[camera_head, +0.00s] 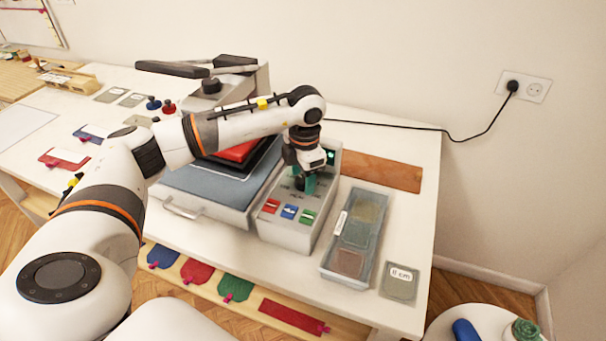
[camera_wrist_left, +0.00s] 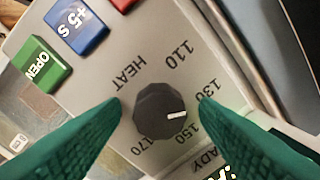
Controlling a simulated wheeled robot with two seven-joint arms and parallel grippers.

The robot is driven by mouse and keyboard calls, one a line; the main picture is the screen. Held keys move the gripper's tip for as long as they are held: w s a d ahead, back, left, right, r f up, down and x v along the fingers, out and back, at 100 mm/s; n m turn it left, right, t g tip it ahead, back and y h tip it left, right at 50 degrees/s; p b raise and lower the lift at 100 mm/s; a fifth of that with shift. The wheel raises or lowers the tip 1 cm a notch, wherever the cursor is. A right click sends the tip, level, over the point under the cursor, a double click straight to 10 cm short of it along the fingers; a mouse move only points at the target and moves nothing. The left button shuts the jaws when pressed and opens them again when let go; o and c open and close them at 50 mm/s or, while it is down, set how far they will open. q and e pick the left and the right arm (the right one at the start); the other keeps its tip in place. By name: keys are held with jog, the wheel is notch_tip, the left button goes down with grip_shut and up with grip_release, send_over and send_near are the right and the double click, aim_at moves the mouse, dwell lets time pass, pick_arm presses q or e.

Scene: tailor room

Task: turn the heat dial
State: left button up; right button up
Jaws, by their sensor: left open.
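The heat dial (camera_wrist_left: 161,111) is a dark faceted knob on a grey panel. Its white mark points right, between the printed 130 and 150. Numbers 110, 130, 150 and 170 and the word HEAT ring it. My left gripper (camera_wrist_left: 160,115) is open, with one green finger on each side of the dial; I cannot tell whether they touch it. In the head view my left gripper (camera_head: 304,184) points down over the grey control box (camera_head: 285,234) and hides the dial. My right gripper is not in view.
Red, blue (camera_head: 289,212) and green buttons sit at the front of the box, close to the gripper. A heat press (camera_head: 215,187) stands left of it. A clear tray (camera_head: 334,266) lies to the right. A black cable (camera_head: 420,129) runs to the wall socket.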

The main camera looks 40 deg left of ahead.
aim_at(304, 181)
pick_arm(q)
notch_tip(304, 181, up, 12)
jog(key=b, duration=0.3)
jog(key=shift+s+d, duration=0.2)
jog(key=shift+d, duration=0.1)
jog(key=shift+f, duration=0.1)
dwell(0.4)
